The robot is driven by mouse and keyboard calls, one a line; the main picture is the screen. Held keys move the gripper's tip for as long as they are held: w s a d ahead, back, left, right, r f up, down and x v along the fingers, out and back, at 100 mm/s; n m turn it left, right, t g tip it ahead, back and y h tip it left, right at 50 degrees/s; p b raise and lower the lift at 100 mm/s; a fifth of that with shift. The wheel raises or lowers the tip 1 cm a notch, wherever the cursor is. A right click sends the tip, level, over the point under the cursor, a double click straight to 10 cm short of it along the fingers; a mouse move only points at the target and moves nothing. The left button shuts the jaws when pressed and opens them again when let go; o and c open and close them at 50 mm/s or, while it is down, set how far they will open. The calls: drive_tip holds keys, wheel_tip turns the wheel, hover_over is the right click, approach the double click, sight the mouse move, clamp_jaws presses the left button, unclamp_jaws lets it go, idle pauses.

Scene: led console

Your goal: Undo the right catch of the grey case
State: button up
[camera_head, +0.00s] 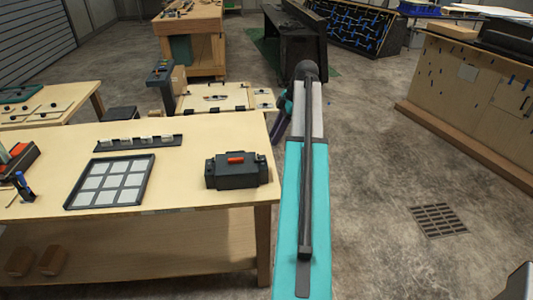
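The grey case (237,174) is a small dark box with a red-orange handle (236,160) on top. It stands upright and looks closed near the right front corner of the wooden table. Its catches are too small and dark to make out, so I cannot tell how the right catch stands. My arm reaches forward to the right of the table. My gripper (278,130) shows only as a dark shape, partly hidden behind my arm, beyond the table's right edge and apart from the case. Its fingers cannot be made out.
On the same table (190,185) lie a dark-framed tray with pale squares (110,181), a dark rack (125,142) with small white pieces, and tools at the left. The tabletop around the case is clear. Another bench (215,97) stands behind. Open floor lies to the right.

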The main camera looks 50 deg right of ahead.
sight(260, 161)
drive_tip(key=shift+p+x, duration=1.3)
drive_tip(key=shift+x, duration=3.6)
drive_tip(key=shift+c, duration=0.2)
drive_tip(key=shift+d, duration=0.1)
clamp_jaws()
